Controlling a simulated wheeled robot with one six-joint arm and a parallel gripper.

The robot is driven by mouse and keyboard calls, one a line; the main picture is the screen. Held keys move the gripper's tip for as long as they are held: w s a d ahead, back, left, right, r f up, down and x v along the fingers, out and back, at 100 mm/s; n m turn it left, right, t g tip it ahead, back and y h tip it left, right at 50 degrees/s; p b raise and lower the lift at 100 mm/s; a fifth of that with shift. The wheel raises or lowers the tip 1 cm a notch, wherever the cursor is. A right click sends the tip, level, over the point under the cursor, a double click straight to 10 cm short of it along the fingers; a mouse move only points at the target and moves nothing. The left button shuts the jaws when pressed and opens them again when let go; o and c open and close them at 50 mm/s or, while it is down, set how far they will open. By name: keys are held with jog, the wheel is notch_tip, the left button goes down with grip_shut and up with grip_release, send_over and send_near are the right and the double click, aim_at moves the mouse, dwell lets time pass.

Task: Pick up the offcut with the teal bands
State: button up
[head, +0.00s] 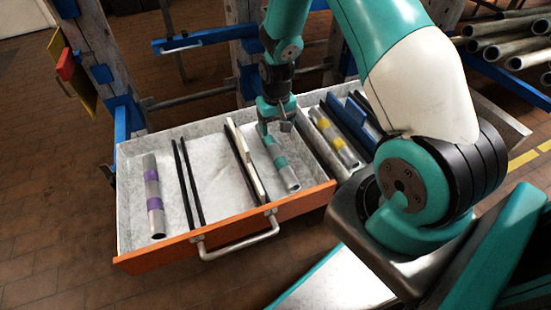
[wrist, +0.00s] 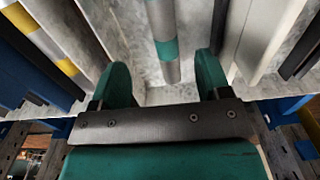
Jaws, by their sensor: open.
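The offcut with the teal bands (head: 281,164) is a grey metal tube lying lengthwise in the open drawer, right of a cream strip. In the wrist view the teal-banded offcut (wrist: 164,32) runs up from between the fingers. My gripper (head: 275,126) is above the back end of the tube. In the wrist view my gripper (wrist: 165,80) is open, one finger on each side of the tube's line, with nothing held. The head view does not show clearly how high the fingers are above the tube.
The drawer (head: 222,232) has an orange front. A purple-banded tube (head: 153,195) lies at its left, with dark rods (head: 188,184) beside it. The cream strip (head: 246,163) stands close left of the teal tube. A yellow-banded tube (head: 334,136) and blue bars (head: 350,118) lie right, past a divider.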

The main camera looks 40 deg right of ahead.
aim_at(276, 150)
jog(key=f+b, duration=0.2)
jog(key=f, duration=0.4)
jog(key=f+b, duration=0.2)
jog(key=f, duration=0.3)
jog(key=shift+a+f, duration=0.2)
jog(key=shift+f, duration=0.15)
jog(key=shift+r, duration=0.1)
jog(key=shift+c, duration=0.2)
jog(key=c, duration=1.1)
